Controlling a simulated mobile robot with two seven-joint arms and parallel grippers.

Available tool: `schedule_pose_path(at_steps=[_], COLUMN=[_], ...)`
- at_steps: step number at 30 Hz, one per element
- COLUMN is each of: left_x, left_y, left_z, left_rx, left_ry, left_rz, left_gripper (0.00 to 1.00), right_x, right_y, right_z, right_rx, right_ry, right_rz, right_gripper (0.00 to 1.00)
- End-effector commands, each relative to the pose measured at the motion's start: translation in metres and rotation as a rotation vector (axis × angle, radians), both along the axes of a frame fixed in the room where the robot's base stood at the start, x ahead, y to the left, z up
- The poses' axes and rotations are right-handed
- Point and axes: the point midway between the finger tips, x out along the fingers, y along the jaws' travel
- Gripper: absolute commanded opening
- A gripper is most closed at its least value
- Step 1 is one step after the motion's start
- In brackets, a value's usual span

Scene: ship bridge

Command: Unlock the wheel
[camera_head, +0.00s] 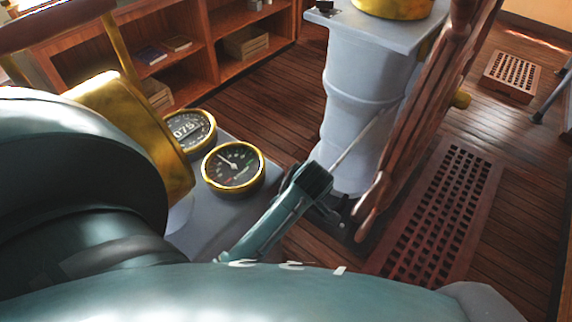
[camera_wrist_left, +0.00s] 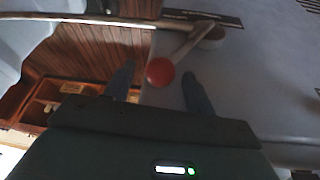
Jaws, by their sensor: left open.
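The wooden ship's wheel (camera_head: 425,110) stands edge-on at the right of a pale grey pedestal (camera_head: 345,100) in the head view. In the left wrist view, a lever with a red ball knob (camera_wrist_left: 160,72) sticks out from a round grey mount on a grey surface. My left gripper (camera_wrist_left: 158,78) is open, with one dark finger on each side of the red knob in the picture. I cannot tell whether the knob is fully between the fingers or beyond them. The lever's knob is not visible in the head view. My right gripper is not identifiable in either view.
Two brass-rimmed gauges (camera_head: 233,168) stand on a grey console left of the pedestal. A wooden shelf unit (camera_head: 195,62) with books is at the back. A floor grating (camera_head: 440,215) lies right of the wheel. My large teal arm blocks the lower left.

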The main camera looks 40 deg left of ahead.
Motion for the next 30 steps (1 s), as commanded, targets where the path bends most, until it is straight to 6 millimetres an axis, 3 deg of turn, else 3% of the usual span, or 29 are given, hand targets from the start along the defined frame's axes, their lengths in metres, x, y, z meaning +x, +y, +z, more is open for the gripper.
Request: schedule_pose_path(at_steps=[9,30], left_x=[-0.0006,-0.0004], left_y=[-0.0004,-0.0004], left_z=[-0.0011,-0.0007], left_rx=[0.0,0.0], left_ry=[0.0,0.0], left_rz=[0.0,0.0], left_gripper=[0.54,0.0], right_x=[0.0001,-0.0002], right_y=[-0.0002,-0.0003], right_z=[0.0001,-0.0003], right_rx=[0.0,0.0], right_ry=[0.0,0.001], right_rz=[0.0,-0.001], right_gripper=[0.36,0.36])
